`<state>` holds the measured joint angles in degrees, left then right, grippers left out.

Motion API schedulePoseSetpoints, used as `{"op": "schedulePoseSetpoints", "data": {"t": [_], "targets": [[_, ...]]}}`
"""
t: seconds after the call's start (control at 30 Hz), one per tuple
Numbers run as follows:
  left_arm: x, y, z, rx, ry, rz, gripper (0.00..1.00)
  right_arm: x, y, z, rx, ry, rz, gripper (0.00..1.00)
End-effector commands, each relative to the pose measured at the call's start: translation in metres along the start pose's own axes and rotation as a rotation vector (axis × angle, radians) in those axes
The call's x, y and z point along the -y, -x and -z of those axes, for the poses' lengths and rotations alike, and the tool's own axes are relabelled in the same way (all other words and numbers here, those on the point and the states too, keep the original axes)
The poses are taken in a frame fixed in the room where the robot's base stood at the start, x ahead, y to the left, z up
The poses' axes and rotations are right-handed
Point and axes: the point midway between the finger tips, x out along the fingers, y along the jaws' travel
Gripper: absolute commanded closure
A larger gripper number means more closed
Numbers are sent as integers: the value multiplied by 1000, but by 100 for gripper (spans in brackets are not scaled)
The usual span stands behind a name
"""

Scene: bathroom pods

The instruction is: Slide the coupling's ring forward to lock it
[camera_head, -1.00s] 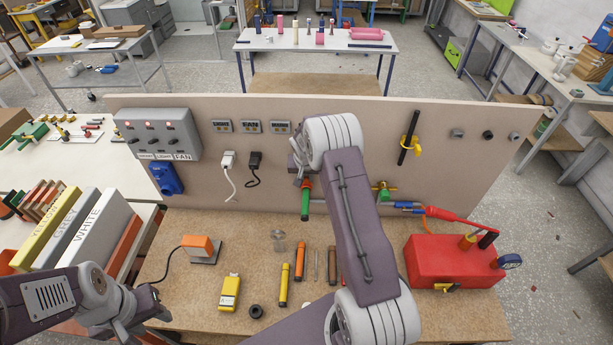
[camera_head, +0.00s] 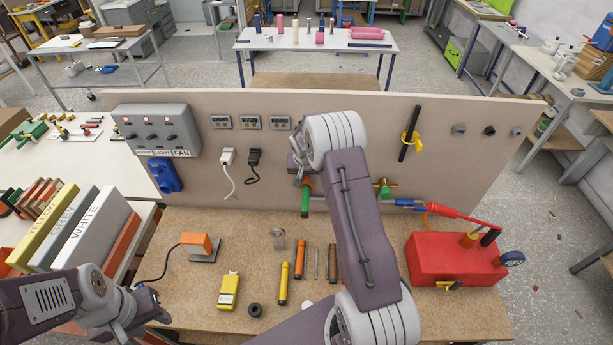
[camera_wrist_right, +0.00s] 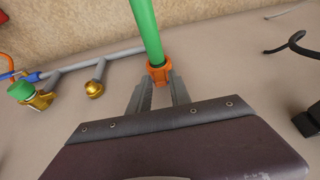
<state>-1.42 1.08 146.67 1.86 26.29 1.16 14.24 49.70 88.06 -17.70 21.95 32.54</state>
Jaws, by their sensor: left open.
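A blue coupling (camera_head: 408,204) joins a red hose end (camera_head: 440,210) to the pipework low on the upright panel. It also shows at the left edge of the right wrist view (camera_wrist_right: 33,77); I cannot make out its ring's position. My right gripper (camera_wrist_right: 160,80) is away from it, by a green rod (camera_wrist_right: 146,28) with an orange collar (camera_wrist_right: 159,73). Its fingers flank the collar; whether they touch it is unclear. In the head view the green rod (camera_head: 305,200) hangs at the panel, and my arm hides part of the pipe. My left gripper (camera_head: 150,306) is open and empty at lower left.
A red tank (camera_head: 450,262) with a gauge stands on the bench at right. A green valve (camera_head: 384,189) sits left of the coupling. A yellow device (camera_head: 229,291), a black ring (camera_head: 255,310) and several rods lie on the bench. A grey switch box (camera_head: 157,130) is on the panel.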

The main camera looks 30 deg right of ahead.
Motion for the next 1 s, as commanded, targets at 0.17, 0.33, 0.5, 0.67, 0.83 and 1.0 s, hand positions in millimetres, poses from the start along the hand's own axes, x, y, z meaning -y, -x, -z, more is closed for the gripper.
{"op": "schedulePoseSetpoints", "data": {"t": [0.17,0.33,0.5,0.67,0.83,1.0], "targets": [[0,0,0,0,0,0,57,0,0,1,-3,0,1,62],[0,-1,0,0,0,0,57,0,1,2,-5,0,2,62],[0,-13,-1,0,0,0,57,1,19,1,-9,0,3,62],[0,-27,-3,0,0,0,57,1,54,1,-10,0,3,62],[1,-34,-4,0,0,0,57,1,82,0,-7,1,2,62],[1,-35,-4,0,0,0,57,0,92,0,-3,1,1,62]]}}
